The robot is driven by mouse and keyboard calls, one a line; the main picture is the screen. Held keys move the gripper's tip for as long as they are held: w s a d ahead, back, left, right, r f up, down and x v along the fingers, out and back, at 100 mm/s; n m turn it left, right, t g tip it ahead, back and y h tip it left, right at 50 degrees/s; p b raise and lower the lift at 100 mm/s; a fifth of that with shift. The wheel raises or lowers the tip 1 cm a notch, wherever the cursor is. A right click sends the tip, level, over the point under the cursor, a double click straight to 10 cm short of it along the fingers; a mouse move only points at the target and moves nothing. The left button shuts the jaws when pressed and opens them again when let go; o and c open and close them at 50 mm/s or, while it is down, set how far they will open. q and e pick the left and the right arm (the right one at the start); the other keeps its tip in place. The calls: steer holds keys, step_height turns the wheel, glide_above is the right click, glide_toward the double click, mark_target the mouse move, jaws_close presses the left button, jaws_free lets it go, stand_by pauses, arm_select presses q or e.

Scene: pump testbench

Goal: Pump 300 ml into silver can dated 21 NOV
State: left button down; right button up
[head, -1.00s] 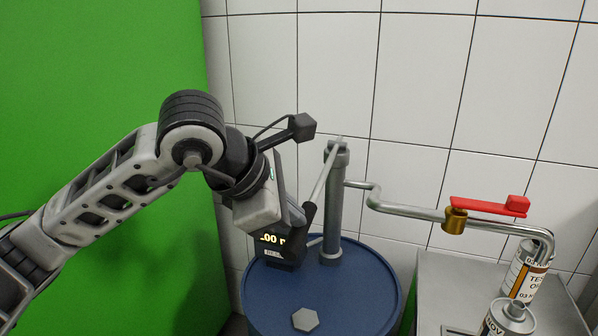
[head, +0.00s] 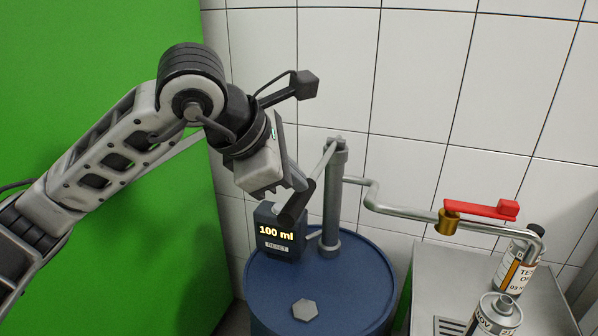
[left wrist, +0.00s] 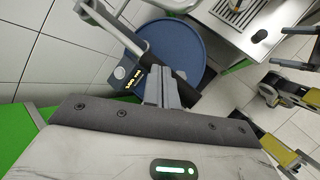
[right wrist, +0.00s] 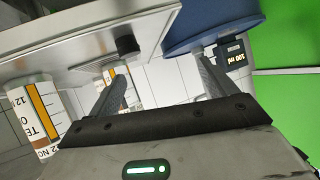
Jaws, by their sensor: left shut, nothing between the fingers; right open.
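The dark pump handle grip (head: 297,203) hangs beside the upright grey pump (head: 335,200) on a blue drum. My left gripper (head: 291,185) is shut and empty against or very near the grip; contact is unclear. In the left wrist view its fingers (left wrist: 162,88) lie beside the dark grip (left wrist: 183,88). The display (head: 277,232) reads 100 ml, with a RESET button below. A silver can (head: 495,316) marked NOV and 21 stands at the lower right. My right gripper (right wrist: 162,80) is open; a can shows beyond its fingers. It is outside the head view.
A can with an orange stripe (head: 517,265), its label partly hidden, stands near the curved spout (head: 540,236). A red valve lever (head: 480,208) sits on the pipe. The metal bench (head: 430,290) is right of the drum (head: 265,295). A hexagonal cap is on the drum.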

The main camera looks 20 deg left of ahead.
arm_select(q)
steer(key=shift+w+r+p, duration=0.1)
steer(key=shift+r+p, duration=0.4)
steer(key=shift+r, duration=0.4)
steer(key=shift+r+p, duration=0.4)
steer(key=shift+r, duration=0.35)
arm_select(e)
steer(key=shift+w+r, duration=0.15)
steer(key=shift+r, duration=0.2)
steer(key=shift+f, duration=0.1)
arm_select(q)
steer(key=r+p, duration=0.2)
steer(key=r, duration=0.1)
steer(key=r+p, duration=0.1)
steer(key=r, duration=0.1)
steer(key=shift+w, duration=0.3)
arm_select(e)
step_height(320, 180, up, 4)
steer(key=shift+f, duration=0.1)
steer(key=shift+f, duration=0.2)
arm_select(q)
steer(key=shift+f, duration=0.1)
